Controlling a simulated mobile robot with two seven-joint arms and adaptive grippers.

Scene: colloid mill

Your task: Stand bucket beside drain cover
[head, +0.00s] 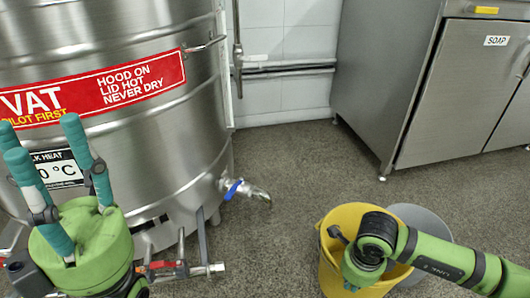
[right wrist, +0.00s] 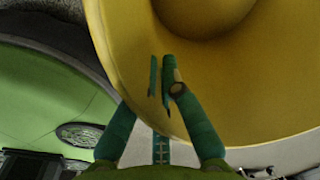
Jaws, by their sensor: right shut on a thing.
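The yellow bucket (head: 332,262) is at the lower right of the head view, its open mouth facing up. My right gripper (head: 358,268) reaches over it and is shut on its rim; the bucket's yellow wall (right wrist: 250,90) fills much of the right wrist view, with my right gripper's fingers (right wrist: 165,85) against it. The bucket's bottom is cut off, so I cannot tell whether it touches the floor. A flat grey disc (head: 432,222), perhaps the drain cover, shows behind and right of the bucket, partly hidden by it and my arm. My left gripper (head: 38,145) is open and empty.
A steel vat (head: 120,30) stands at the left, with a blue-handled tap (head: 240,188) and low pipe fittings (head: 185,268) jutting out. A steel cabinet (head: 440,90) stands at the back right. The speckled floor (head: 295,180) between them is clear.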

